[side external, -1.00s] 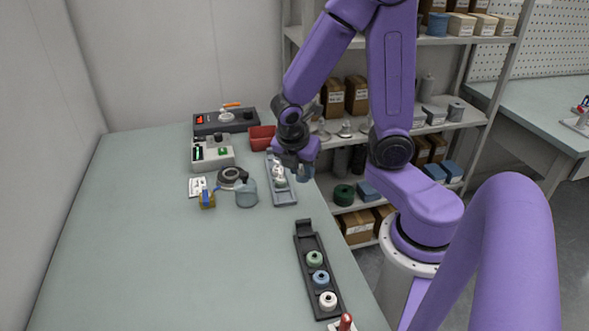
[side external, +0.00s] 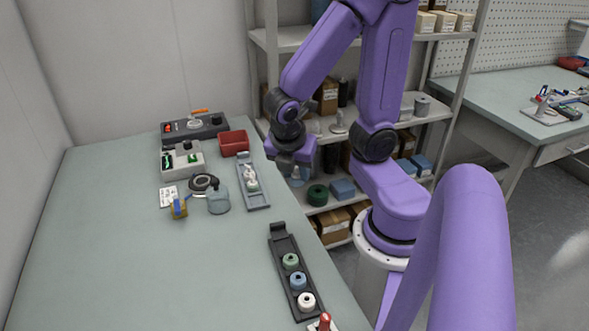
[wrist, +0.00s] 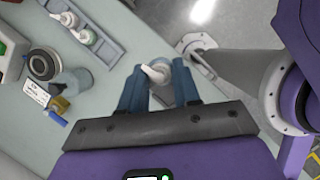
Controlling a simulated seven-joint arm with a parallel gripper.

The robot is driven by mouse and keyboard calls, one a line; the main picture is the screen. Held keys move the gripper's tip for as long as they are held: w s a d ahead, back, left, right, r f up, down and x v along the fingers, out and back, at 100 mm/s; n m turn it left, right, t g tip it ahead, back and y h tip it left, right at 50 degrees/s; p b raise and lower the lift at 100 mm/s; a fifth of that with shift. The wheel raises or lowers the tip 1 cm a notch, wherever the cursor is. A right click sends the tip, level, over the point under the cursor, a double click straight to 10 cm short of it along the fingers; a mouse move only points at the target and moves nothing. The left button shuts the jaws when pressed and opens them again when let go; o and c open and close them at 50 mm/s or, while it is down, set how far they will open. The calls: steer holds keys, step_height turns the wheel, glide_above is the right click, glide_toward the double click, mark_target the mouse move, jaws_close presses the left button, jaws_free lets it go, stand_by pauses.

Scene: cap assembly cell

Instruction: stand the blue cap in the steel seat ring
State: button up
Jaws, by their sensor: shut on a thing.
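The blue cap (side external: 298,281) sits in the dark tray (side external: 279,250), between a green cap (side external: 290,261) and a white cap (side external: 306,301). A dark ring with a grey centre (side external: 204,183) lies farther back and also shows in the wrist view (wrist: 43,64); I cannot tell surely that it is the steel seat ring. My gripper (side external: 297,178) is away from the blue cap, out past the table's right edge. In the wrist view its blue-grey fingers (wrist: 159,88) are shut on a white pump head with a spout (wrist: 157,71).
Near the ring are a translucent bluish jar (side external: 219,201) and a yellow-blue item (side external: 179,207). A red bin (side external: 233,143) and control boxes stand behind. The table's front left is clear.

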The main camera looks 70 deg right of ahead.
steer(key=w+a, duration=0.3)
steer(key=w, duration=1.2)
steer(key=w+d+f, duration=0.2)
steer(key=w+d, duration=0.1)
steer(key=w, duration=0.5)
steer(key=w+d+f, duration=0.1)
steer(key=w+d, duration=0.1)
steer(key=w, duration=0.6)
steer(key=shift+s+d+f, duration=0.1)
steer(key=shift+f, duration=1.55)
steer(key=shift+s+d+f, duration=0.1)
steer(key=shift+f, duration=1.5)
steer(key=shift+f, duration=0.35)
steer(key=shift+f, duration=0.25)
steer(key=shift+f, duration=0.1)
steer(key=o, duration=0.8)
